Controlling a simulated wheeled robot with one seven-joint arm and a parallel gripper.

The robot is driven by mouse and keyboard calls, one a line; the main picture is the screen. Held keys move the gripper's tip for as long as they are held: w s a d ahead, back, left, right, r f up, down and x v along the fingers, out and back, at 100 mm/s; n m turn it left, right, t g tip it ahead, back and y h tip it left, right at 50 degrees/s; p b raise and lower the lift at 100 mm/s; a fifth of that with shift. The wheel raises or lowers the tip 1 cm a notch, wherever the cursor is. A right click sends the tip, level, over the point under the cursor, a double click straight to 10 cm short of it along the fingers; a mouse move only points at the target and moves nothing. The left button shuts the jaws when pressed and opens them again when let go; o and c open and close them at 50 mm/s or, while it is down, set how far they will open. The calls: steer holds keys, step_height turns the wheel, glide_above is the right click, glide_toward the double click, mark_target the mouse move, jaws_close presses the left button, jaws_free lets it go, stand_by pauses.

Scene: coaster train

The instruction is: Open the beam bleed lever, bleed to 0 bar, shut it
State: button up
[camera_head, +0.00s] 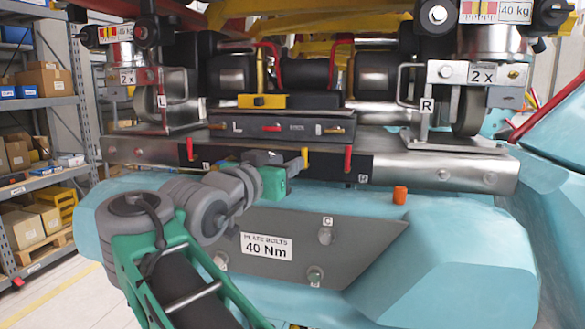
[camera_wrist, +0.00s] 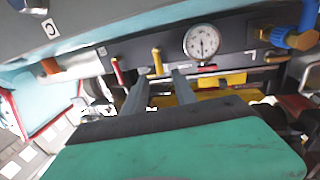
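In the wrist view a dark beam carries a round white pressure gauge (camera_wrist: 201,41), a yellow-handled lever (camera_wrist: 157,60) and a red-handled lever (camera_wrist: 118,70). The gauge needle points roughly downward in the picture; its numbers are too small to read. My gripper (camera_wrist: 161,76) is open, its two grey fingers apart. The yellow lever shows in the gap between the fingertips; I cannot tell whether they touch it. No readable label marks the bleed lever.
The steel beam (camera_head: 440,170) spans the train front, with another red lever (camera_head: 190,149) at left and one (camera_head: 347,158) at right. Below are a teal body, an orange cap (camera_head: 400,194) and a grey "40 Nm" plate (camera_head: 355,240). Blue and brass fittings (camera_wrist: 298,38) sit beside the gauge.

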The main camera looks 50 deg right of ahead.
mark_target(303, 155)
steer(key=p+x, duration=0.2)
steer(key=x, duration=0.5)
steer(key=shift+s+d+r, duration=0.1)
steer(key=shift+d, duration=0.2)
steer(key=shift+c, duration=0.2)
jaws_close()
